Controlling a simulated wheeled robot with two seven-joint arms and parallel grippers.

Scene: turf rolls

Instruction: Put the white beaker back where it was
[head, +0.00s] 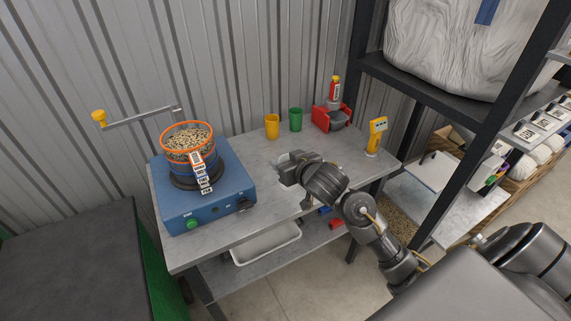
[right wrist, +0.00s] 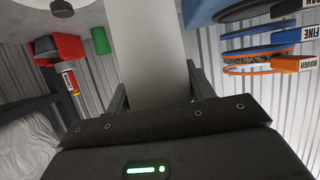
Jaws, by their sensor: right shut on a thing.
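The white beaker (right wrist: 148,45) is between the two fingers of my right gripper (right wrist: 157,88) in the right wrist view, with its pale, smooth side filling the gap. In the head view my right gripper (head: 285,170) is over the grey bench top (head: 235,227), to the right of the blue sieve machine. Only a pale sliver of the beaker (head: 283,157) shows there, and I cannot tell whether its base touches the bench. A yellow beaker (head: 272,127) and a green beaker (head: 296,120) stand behind it near the wall. My left gripper is not in view.
The blue machine (head: 205,190) with orange-rimmed sieves of seed (head: 188,142) takes the bench's left. A red holder (head: 328,120) with a red bottle and a yellow meter (head: 377,136) stand at the right back. A dark shelf post (head: 470,150) rises at the right.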

